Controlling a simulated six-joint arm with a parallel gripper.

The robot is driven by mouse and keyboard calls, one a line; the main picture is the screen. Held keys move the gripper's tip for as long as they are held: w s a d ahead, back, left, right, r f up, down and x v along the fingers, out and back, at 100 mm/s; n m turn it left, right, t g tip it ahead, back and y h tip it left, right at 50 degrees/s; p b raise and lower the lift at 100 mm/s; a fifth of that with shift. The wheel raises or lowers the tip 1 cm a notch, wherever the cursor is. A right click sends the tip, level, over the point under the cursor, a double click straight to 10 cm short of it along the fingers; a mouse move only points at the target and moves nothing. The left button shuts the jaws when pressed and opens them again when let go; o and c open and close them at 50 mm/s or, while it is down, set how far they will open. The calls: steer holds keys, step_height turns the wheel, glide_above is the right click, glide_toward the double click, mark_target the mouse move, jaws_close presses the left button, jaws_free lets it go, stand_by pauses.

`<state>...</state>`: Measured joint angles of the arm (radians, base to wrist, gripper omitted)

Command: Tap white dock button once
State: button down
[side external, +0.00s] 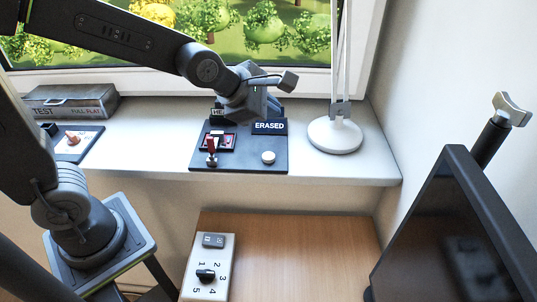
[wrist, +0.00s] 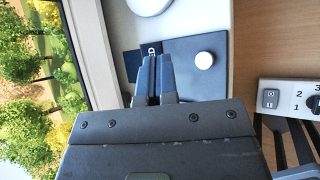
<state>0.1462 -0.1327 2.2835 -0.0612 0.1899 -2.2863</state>
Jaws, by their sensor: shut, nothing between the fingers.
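The white dock button (side external: 268,157) is a small round knob at the front right of a dark dock panel (side external: 245,162) on the white sill. It also shows in the wrist view (wrist: 204,60), right of my fingertips and apart from them. My gripper (wrist: 159,58) is shut and empty, its two dark fingers close together over the panel's edge. In the side view my gripper (side external: 246,105) hangs above the back of the panel, its fingertips not clearly visible. A sign reading "ERASED" (side external: 270,127) stands behind the button.
A red-handled lever (side external: 211,150) stands left on the panel. A white lamp base (side external: 334,135) is right of it. A grey box (side external: 70,101) and small switch plate (side external: 78,142) lie left. Below are a numbered dial box (side external: 209,268) and a dark screen (side external: 450,240).

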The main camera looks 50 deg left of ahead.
mark_target(269, 157)
steer(key=shift+f, duration=4.4)
steer(key=shift+f, duration=0.1)
steer(key=shift+f, duration=0.3)
steer(key=shift+f, duration=0.45)
steer(key=shift+r, duration=0.85)
